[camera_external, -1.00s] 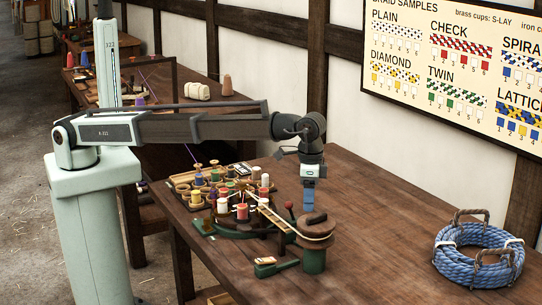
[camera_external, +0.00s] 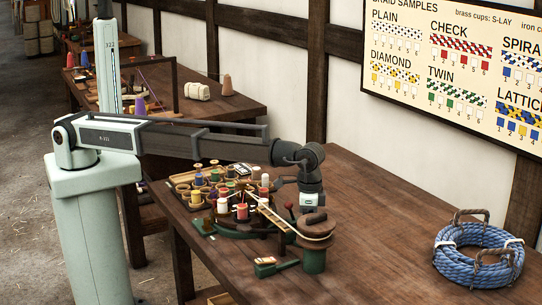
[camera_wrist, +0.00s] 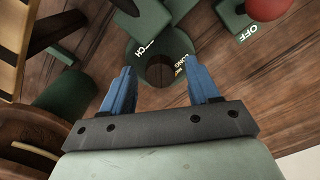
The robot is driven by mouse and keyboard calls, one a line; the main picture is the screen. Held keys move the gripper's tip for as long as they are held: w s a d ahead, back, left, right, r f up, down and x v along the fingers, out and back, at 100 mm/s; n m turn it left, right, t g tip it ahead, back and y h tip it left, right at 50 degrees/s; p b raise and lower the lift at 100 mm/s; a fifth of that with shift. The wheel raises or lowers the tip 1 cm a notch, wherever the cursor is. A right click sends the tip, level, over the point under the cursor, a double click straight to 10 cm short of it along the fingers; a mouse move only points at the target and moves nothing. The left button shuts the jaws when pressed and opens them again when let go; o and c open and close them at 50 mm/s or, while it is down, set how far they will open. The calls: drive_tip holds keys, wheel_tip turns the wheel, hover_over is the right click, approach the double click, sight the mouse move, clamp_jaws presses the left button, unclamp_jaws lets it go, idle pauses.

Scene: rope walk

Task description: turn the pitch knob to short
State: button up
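In the wrist view a round green piece (camera_wrist: 178,42) with a dark middle lies ahead of my gripper (camera_wrist: 161,88); it looks like the pitch knob or its dial. White letters on it read "CH" and, partly, "LONG"; the rest of the lettering is covered or too small. In the external view my gripper's fingers and the knob are hidden behind the wooden-topped green drum.
A red-balled lever (camera_external: 289,206) stands close by; its ball and a green "OFF" plate (camera_wrist: 238,22) show in the wrist view. The wooden-topped green drum (camera_external: 314,260) stands in front. Thread spools (camera_external: 242,211) crowd the left. A blue rope coil (camera_external: 450,262) lies right; the table between is clear.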

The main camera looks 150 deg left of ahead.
drive_tip(key=c, duration=1)
drive_tip(key=shift+m, duration=0.4)
drive_tip(key=m, duration=0.2)
drive_tip(key=shift+m, duration=2.2)
